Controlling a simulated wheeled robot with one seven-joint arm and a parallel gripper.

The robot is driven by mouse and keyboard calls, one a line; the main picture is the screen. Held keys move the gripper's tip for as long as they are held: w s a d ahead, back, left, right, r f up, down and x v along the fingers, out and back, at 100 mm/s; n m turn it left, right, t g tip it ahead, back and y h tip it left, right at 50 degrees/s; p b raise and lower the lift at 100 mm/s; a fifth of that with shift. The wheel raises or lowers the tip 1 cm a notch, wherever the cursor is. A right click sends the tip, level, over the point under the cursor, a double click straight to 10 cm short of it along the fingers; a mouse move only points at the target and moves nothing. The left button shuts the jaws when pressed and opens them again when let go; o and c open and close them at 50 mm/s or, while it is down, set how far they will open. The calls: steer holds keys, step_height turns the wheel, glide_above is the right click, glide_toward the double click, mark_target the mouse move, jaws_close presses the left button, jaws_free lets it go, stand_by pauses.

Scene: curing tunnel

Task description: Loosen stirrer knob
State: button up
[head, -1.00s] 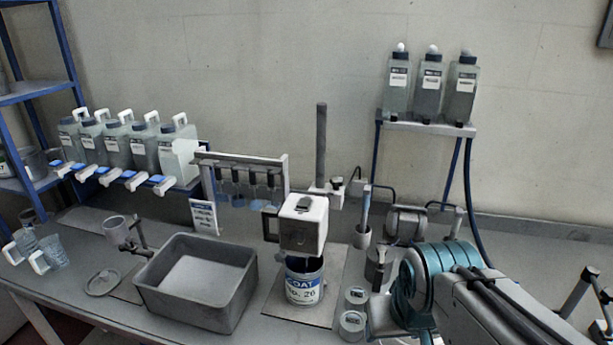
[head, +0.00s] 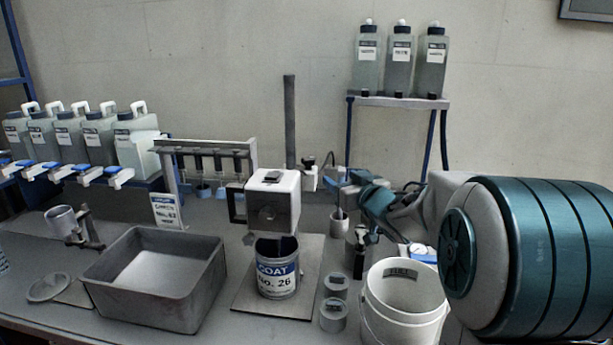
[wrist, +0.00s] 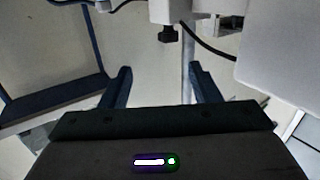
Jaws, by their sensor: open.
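The stirrer's white motor head (head: 272,203) stands over an open can labelled COAT No. 26 (head: 277,275), beside a dark upright post (head: 290,120). A small dark knob (wrist: 168,33) sticks out from a white clamp block in the wrist view. In the head view the clamp block (head: 309,178) is at the post, with its knob hard to make out. My gripper (wrist: 161,76) is open and empty. The knob lies ahead of the fingertips, roughly in line with the gap and apart from them. In the head view the gripper is small and partly hidden by my arm.
A white bucket (head: 402,310) stands at the front, beside my arm. A grey tub (head: 160,275) is left of the can. Several bottles (head: 130,145) stand at the left and a bottle shelf (head: 400,101) at the back. A dark cable (wrist: 205,42) runs right of the knob.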

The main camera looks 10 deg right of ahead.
mark_target(312, 162)
steer(key=shift+n+y, duration=0.4)
steer(key=shift+y, duration=0.4)
steer(key=x, duration=0.5)
steer(key=p+x, duration=0.1)
steer(key=x, duration=0.8)
steer(key=shift+w+a+f, duration=0.2)
steer(key=shift+w+f, duration=0.05)
steer(key=shift+f, duration=0.05)
steer(key=c, duration=1)
